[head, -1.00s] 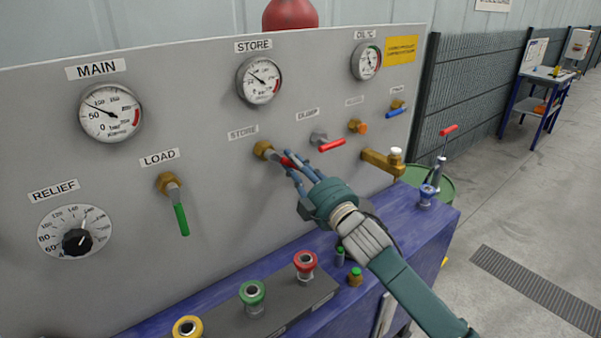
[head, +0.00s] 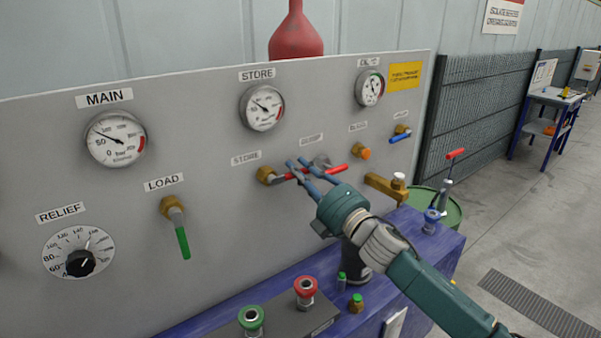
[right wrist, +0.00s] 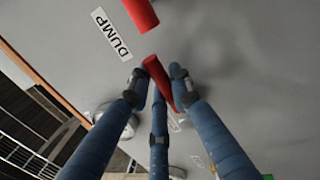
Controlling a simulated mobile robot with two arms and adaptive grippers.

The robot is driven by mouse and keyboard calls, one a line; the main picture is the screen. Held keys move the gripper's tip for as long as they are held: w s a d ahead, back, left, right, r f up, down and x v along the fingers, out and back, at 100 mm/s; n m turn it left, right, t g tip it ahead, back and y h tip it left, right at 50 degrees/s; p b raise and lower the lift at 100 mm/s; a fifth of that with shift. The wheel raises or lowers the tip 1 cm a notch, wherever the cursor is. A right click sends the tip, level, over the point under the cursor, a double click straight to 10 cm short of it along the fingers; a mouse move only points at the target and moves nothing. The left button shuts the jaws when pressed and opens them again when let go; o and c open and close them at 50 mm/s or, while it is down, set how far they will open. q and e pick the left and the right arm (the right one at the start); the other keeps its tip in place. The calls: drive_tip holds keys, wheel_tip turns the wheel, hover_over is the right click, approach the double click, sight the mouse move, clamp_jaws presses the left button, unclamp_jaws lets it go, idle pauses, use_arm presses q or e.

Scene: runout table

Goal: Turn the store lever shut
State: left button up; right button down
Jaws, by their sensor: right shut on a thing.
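The store lever has a brass valve body (head: 267,175) under the STORE label on the grey panel, and a red handle (head: 288,177). The handle lies about level, pointing right. My right gripper (head: 301,170) is shut on this handle, its blue fingers hiding part of it. In the right wrist view a red handle (right wrist: 157,75) sits between the fingers of the right gripper (right wrist: 159,88). My left gripper is not in view.
The dump lever's red handle (head: 336,169) is just right of my fingers. The load lever's green handle (head: 183,242) hangs down at left. A brass fitting (head: 384,187) sticks out at right.

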idle(0.4)
drive_tip(key=c, duration=1.6)
unclamp_jaws()
drive_tip(key=shift+o, duration=0.2)
drive_tip(key=v, duration=1.2)
